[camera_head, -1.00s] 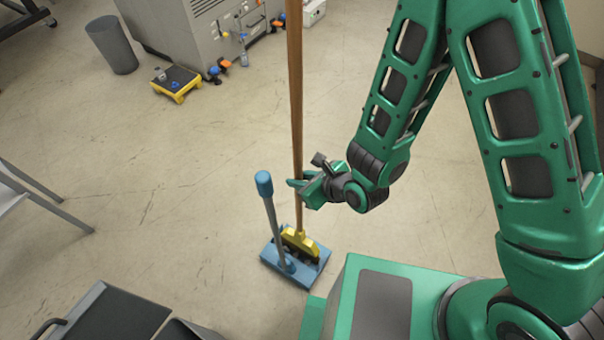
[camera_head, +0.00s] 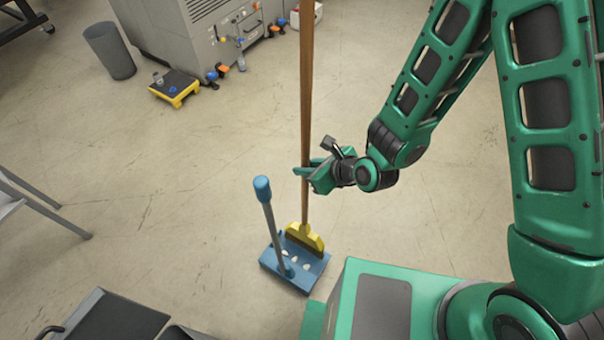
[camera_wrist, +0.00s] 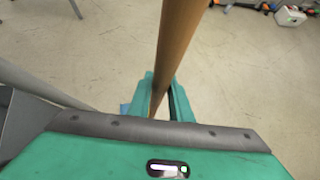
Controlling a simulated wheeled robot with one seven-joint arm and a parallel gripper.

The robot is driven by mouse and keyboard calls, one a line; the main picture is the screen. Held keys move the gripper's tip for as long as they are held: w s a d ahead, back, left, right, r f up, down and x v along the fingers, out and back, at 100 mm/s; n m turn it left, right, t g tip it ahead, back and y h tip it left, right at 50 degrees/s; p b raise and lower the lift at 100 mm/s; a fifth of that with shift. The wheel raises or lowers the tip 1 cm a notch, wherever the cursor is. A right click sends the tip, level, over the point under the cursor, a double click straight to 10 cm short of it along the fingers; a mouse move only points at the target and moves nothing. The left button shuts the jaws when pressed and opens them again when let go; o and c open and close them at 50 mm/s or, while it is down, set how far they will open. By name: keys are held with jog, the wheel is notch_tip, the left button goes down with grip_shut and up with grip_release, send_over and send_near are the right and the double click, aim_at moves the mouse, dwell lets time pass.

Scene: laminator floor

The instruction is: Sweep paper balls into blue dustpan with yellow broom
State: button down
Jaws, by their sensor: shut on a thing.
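My gripper (camera_head: 308,175) is shut on the wooden handle of the yellow broom (camera_head: 305,236). The handle stands nearly upright and also shows between my fingers in the wrist view (camera_wrist: 160,100). The broom head is at the far edge of the blue dustpan (camera_head: 296,283); I cannot tell whether it touches the pan. The dustpan lies on the floor with its blue handle (camera_head: 268,215) standing up. Several small white paper balls (camera_head: 294,261) lie in the dustpan. I see no paper balls on the open floor.
A grey bin (camera_head: 110,52) and a yellow-edged step (camera_head: 175,87) stand at the back left, near a grey machine (camera_head: 200,30) with bottles and small items beside it. A chair (camera_head: 30,200) is at the left edge. The floor between is clear.

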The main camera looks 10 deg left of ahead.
jog(key=w+d+r, duration=0.1)
jog(key=w+r, duration=0.1)
jog(key=w, duration=0.3)
jog(key=shift+d+r, duration=0.35)
jog(key=shift+r, duration=0.05)
